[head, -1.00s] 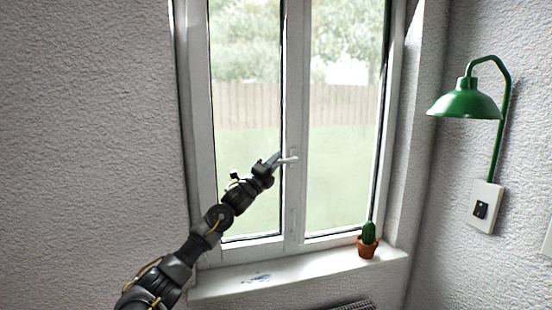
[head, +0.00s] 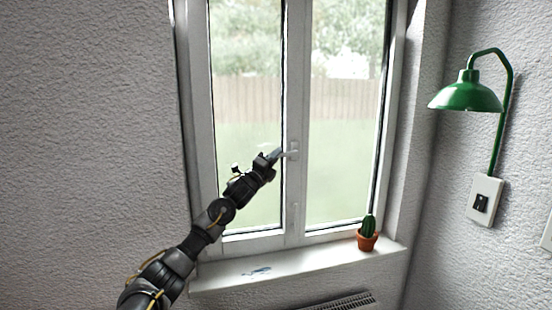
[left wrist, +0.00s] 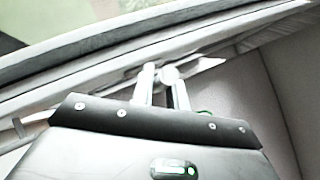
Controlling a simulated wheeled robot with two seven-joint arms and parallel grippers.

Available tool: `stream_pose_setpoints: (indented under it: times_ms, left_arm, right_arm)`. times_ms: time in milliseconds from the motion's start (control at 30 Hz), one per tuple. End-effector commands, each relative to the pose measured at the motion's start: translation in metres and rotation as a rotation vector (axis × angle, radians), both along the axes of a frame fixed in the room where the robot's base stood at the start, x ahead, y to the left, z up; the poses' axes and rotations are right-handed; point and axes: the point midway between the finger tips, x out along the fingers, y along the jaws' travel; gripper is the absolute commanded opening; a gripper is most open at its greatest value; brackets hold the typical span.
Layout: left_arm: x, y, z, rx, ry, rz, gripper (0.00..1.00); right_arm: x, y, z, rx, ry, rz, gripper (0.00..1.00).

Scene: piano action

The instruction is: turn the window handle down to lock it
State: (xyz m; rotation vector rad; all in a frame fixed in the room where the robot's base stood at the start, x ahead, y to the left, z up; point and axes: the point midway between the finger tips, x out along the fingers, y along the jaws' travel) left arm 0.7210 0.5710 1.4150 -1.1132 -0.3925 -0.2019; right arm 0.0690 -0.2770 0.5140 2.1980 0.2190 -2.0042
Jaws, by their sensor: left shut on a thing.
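The window (head: 290,215) is closed, with two tall glass panes in a white frame. Its white handle (head: 293,151) is on the middle upright and looks roughly level, with its lever reaching left toward my gripper. My left gripper (head: 278,155) is at the lever and shut on it; the jaws partly hide the lever's end. In the left wrist view, the gripper's two pale fingers (left wrist: 161,92) reach to the white handle (left wrist: 168,73) in front of the frame. My right gripper is not in view.
A potted cactus (head: 367,234) stands at the right of the white sill (head: 300,263), with a small blue mark to the left. A green lamp (head: 466,93) and a switch (head: 482,202) are on the right wall. A radiator (head: 345,303) is below.

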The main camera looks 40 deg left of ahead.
Motion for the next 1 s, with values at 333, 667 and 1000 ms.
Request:
stream_pose_setpoints:
  times_ms: [333,667,1000]
  left_arm:
    - [0.002,0.0,-0.026,-0.114,-0.162,0.0,0.0]
    - [0.007,-0.004,-0.039,-0.251,-0.358,0.001,0.0]
    - [0.012,-0.006,-0.043,-0.332,-0.476,0.002,0.0]
  right_arm:
    - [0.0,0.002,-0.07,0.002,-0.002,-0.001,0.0]
    - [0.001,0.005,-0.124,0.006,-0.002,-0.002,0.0]
    - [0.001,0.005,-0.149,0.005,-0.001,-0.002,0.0]
